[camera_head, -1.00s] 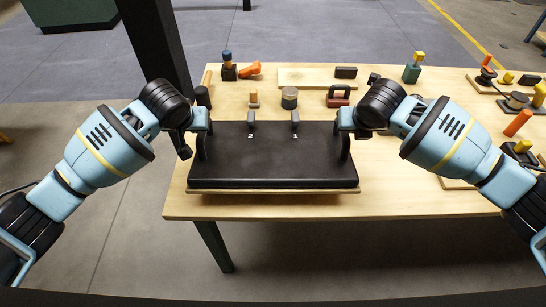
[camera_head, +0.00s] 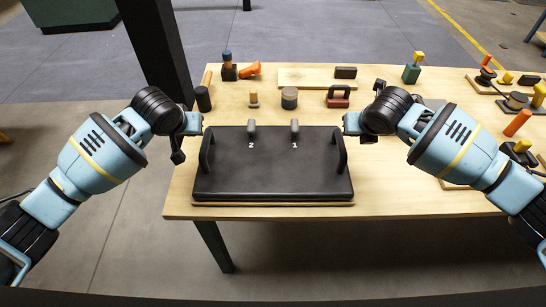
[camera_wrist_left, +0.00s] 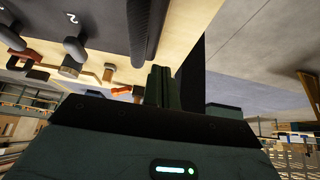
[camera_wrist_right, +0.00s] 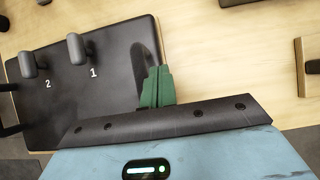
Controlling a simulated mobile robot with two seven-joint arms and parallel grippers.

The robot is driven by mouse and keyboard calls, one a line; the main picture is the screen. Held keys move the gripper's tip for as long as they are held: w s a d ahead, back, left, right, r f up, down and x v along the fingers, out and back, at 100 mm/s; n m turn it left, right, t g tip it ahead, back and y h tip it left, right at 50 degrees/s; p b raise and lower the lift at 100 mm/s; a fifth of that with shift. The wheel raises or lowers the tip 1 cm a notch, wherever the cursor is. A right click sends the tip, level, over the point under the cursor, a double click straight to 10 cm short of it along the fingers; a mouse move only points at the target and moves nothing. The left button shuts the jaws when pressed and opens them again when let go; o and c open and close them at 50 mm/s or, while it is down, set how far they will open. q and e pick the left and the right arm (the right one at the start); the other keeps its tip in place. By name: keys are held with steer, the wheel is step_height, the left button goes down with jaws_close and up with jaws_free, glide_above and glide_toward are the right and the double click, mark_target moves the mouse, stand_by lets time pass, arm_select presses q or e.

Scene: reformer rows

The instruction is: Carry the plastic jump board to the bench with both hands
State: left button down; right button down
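The plastic jump board (camera_head: 272,170) is a black padded slab marked 2 and 1, with dark upright handles at its left and right ends and two short grey pegs at the back. It lies flat on the wooden bench (camera_head: 400,196), near the front edge. My left gripper (camera_head: 194,123) is just outside the left handle (camera_head: 207,150), apart from it and empty. My right gripper (camera_head: 350,123) is likewise just outside the right handle (camera_head: 340,152). In both wrist views the green fingers (camera_wrist_left: 163,88) (camera_wrist_right: 156,88) look close together, and their opening cannot be judged.
Behind the board are a red-handled block (camera_head: 338,97), a grey round block (camera_head: 289,98), a black cylinder (camera_head: 203,98) and a small peg (camera_head: 254,99). A dark post (camera_head: 155,50) rises behind the left arm.

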arm_select(q)
steer(key=c, duration=2.2)
jaws_free()
steer(key=shift+a+f, duration=0.1)
steer(key=shift+a, duration=0.3)
arm_select(e)
steer(key=shift+d+f, duration=0.1)
steer(key=shift+d, duration=0.35)
arm_select(q)
steer(key=c, duration=1.7)
jaws_free()
arm_select(e)
steer(key=c, duration=2.2)
jaws_free()
arm_select(q)
steer(key=shift+a, duration=0.1)
arm_select(e)
steer(key=c, duration=1.7)
jaws_free()
steer(key=shift+d, duration=0.1)
arm_select(q)
steer(key=v, duration=1.2)
steer(key=shift+f, duration=0.1)
arm_select(e)
steer(key=v, duration=1.2)
